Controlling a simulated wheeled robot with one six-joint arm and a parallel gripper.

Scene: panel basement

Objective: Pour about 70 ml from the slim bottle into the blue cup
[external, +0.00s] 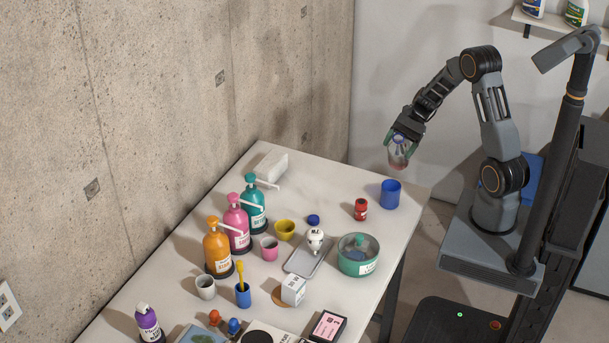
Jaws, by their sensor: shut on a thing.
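The bottle and the cup are apart. No stream of liquid shows, and the inside of the cup is too dark to tell a level.
Pump bottles (253,210), small cups and a grey tray (307,262) fill the table's left and middle.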

